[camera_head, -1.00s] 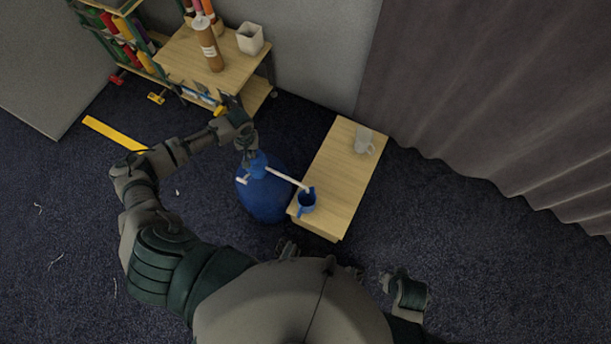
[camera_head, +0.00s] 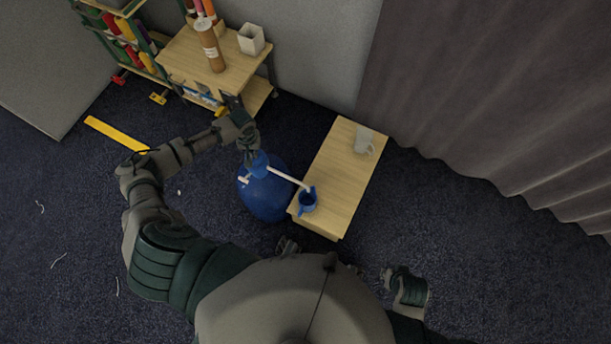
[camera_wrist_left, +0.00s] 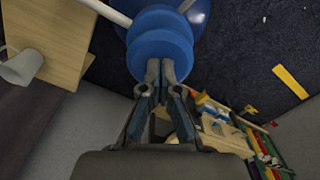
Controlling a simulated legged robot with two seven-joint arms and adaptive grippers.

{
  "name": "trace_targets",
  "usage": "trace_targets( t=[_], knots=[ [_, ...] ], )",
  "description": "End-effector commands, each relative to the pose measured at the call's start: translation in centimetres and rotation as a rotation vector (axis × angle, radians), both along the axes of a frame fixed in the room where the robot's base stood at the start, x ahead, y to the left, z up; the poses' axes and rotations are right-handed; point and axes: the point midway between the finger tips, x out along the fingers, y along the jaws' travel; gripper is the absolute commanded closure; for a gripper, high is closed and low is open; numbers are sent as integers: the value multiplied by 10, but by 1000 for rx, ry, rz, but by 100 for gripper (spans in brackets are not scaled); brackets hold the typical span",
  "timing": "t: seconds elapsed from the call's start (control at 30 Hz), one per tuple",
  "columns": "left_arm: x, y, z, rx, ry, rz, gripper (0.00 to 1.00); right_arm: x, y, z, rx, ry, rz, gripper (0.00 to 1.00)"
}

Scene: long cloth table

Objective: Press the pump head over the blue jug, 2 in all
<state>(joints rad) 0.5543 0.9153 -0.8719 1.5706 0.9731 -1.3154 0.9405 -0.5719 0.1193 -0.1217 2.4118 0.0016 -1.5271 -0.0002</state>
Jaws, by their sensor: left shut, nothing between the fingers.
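The blue jug (camera_head: 266,198) stands on the floor left of the low wooden table. Its blue pump head (camera_head: 259,165) sits on top, with a white spout (camera_head: 288,178) reaching right to a blue mug (camera_head: 308,202). In the left wrist view the stacked round pump head (camera_wrist_left: 160,42) fills the top middle, with part of the jug (camera_wrist_left: 195,12) behind. My left gripper (camera_head: 251,157) is shut and empty, its fingertips (camera_wrist_left: 160,66) at the pump head's edge; I cannot tell whether they touch.
The low table (camera_head: 345,185) carries the blue mug near its front edge and a pale mug (camera_head: 364,142) farther back. A wooden trolley (camera_head: 180,58) with a brown bottle (camera_head: 210,48) stands at upper left. A yellow strip (camera_head: 116,134) lies on the carpet. A curtain hangs right.

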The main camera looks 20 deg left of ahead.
Motion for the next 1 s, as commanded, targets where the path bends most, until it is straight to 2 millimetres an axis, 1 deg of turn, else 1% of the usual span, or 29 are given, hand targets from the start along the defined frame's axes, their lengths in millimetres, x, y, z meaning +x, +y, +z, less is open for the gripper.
trace_targets(
  t=[0.03,0.6,1.0],
  knots=[
    [-1,-1,5,-1,0,-1,100,1,0,6,0,-5,0,65],
    [0,0,33,0,0,1,100,7,0,42,0,-29,0,65],
    [0,0,32,0,1,1,100,7,0,42,0,-29,0,65]
  ],
)
